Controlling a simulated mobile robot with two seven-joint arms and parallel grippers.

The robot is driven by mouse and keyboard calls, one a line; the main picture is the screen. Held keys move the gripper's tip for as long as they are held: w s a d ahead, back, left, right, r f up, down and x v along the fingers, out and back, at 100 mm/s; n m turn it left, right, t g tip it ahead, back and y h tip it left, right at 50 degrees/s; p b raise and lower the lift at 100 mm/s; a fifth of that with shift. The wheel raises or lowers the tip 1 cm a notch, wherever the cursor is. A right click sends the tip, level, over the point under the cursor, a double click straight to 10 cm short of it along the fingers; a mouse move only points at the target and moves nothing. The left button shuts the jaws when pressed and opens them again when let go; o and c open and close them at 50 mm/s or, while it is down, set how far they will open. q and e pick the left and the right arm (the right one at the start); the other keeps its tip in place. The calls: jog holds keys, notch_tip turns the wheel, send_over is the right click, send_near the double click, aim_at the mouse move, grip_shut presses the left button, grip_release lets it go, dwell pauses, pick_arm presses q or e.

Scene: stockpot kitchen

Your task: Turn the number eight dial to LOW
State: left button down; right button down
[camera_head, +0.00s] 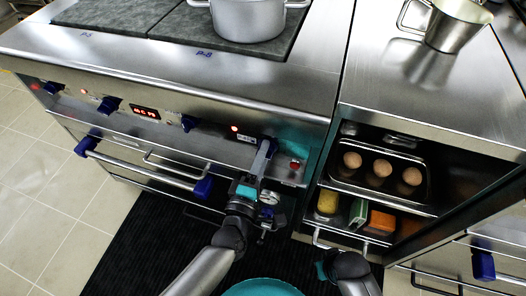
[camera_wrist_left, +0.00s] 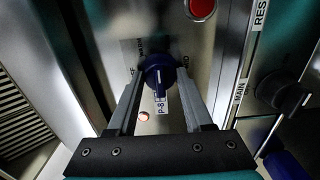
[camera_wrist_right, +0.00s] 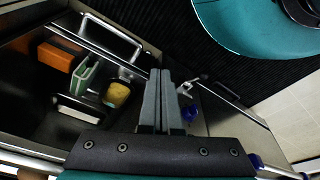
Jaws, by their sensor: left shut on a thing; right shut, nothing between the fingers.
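The number eight dial (camera_wrist_left: 157,72) is a dark blue knob on the steel stove panel, beside a white P-8 label (camera_wrist_left: 160,105). My left gripper (camera_head: 268,146) reaches up to the right end of the panel. In the left wrist view its two fingers close on both sides of the knob. In the head view the gripper mostly covers the dial. My right gripper (camera_wrist_right: 160,90) is shut and empty, low in front of the right-hand counter.
A lit red lamp (camera_head: 234,128) and a red button (camera_head: 295,164) are near the dial. Other blue dials (camera_head: 189,123) line the panel. A pot (camera_head: 248,18) stands on the cooktop. An open shelf with a tray of brown round items (camera_head: 381,168) is to the right.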

pick_arm(q)
jog(key=shift+m+p, duration=0.75)
jog(key=shift+m, duration=1.15)
pick_arm(e)
jog(key=shift+s+d+f, duration=0.25)
jog(key=shift+f, duration=0.3)
jog(key=shift+s+d+f, duration=0.25)
jog(key=shift+d+f, duration=0.05)
jog(key=shift+f, duration=0.3)
jog(key=shift+s+d+f, duration=0.25)
jog(key=shift+f, duration=0.3)
pick_arm(q)
jog(key=shift+c, duration=1.5)
grip_release()
jog(key=p+v, duration=0.3)
jog(key=v, duration=1.2)
jog(key=shift+s, duration=0.15)
pick_arm(e)
jog(key=s+d+f, duration=0.3)
jog(key=s, duration=0.1)
jog(key=shift+s+d+f+h, duration=0.25)
jog(key=shift+f+h, duration=0.05)
jog(key=shift+f, duration=0.05)
pick_arm(q)
jog(key=shift+a, duration=0.1)
